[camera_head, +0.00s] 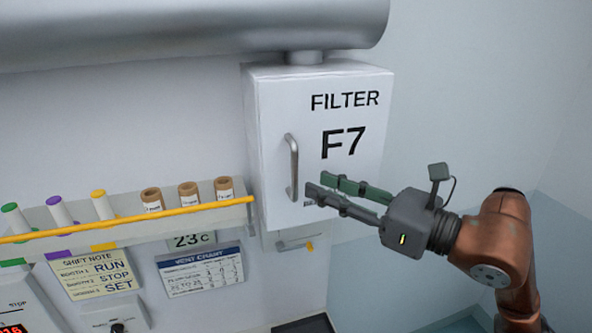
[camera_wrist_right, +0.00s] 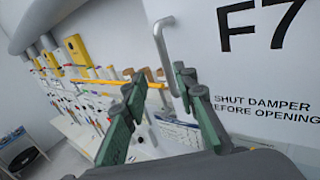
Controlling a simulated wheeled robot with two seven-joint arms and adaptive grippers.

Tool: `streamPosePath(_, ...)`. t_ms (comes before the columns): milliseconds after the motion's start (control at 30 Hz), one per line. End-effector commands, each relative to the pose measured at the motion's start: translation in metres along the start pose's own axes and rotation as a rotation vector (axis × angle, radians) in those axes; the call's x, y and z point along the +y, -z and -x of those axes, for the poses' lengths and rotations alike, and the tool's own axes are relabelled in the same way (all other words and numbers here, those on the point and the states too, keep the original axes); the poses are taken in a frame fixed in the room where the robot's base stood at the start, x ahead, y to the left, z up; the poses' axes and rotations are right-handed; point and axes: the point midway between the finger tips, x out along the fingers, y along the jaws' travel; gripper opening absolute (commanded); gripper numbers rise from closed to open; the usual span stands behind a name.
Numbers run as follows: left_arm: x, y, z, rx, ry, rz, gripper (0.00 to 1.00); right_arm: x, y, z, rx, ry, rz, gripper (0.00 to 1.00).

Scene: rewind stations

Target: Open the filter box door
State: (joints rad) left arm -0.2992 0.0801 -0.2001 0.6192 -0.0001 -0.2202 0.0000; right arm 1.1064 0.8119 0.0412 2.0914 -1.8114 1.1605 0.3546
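The white filter box (camera_head: 262,150) hangs under the large duct, its door (camera_head: 345,185) marked "FILTER F7" and shut. A grey vertical bar handle (camera_head: 291,168) is on the left side of the door. It also shows in the right wrist view (camera_wrist_right: 162,45), just beyond the fingertips. My right gripper (camera_head: 316,184) comes in from the right, its fingertips a little right of the handle's lower part and apart from it in the head view. In the right wrist view my right gripper (camera_wrist_right: 156,86) has its fingers spread with nothing held. My left gripper is not in view.
Small text on the door reads "SHUT DAMPER BEFORE OPENING" (camera_wrist_right: 265,107). A small lever with an orange tip (camera_head: 309,246) sits below the box. Left of it is a shelf with a yellow rail (camera_head: 130,219) and several capped tubes. The space right of the box is free apart from my arm.

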Motion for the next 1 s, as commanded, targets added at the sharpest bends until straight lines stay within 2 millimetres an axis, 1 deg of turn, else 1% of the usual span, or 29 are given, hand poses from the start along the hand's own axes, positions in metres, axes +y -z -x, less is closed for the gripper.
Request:
streamPosePath(67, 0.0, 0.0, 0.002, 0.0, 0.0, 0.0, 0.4, -0.005, -0.004, -0.002, 0.01, 0.027, 0.016, 0.27)
streamPosePath(167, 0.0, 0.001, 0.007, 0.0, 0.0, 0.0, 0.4, -0.006, -0.005, -0.012, 0.013, 0.033, 0.018, 0.27)
streamPosePath(400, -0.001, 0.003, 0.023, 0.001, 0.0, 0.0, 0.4, -0.006, -0.005, -0.05, 0.013, 0.03, 0.018, 0.27)
streamPosePath(500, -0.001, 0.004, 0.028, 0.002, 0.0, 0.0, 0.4, -0.007, -0.005, -0.063, 0.013, 0.03, 0.017, 0.27)
streamPosePath(600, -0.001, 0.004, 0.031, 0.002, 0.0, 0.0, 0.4, -0.007, -0.003, -0.072, 0.013, 0.03, 0.017, 0.27)
streamPosePath(733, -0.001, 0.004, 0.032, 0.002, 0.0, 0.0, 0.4, -0.008, -0.002, -0.077, 0.013, 0.031, 0.018, 0.27)
streamPosePath(967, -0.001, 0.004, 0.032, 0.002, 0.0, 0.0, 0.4, -0.008, -0.001, -0.077, 0.013, 0.031, 0.018, 0.27)
streamPosePath(1000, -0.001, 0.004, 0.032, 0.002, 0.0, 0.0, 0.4, -0.008, -0.001, -0.077, 0.013, 0.031, 0.018, 0.24)
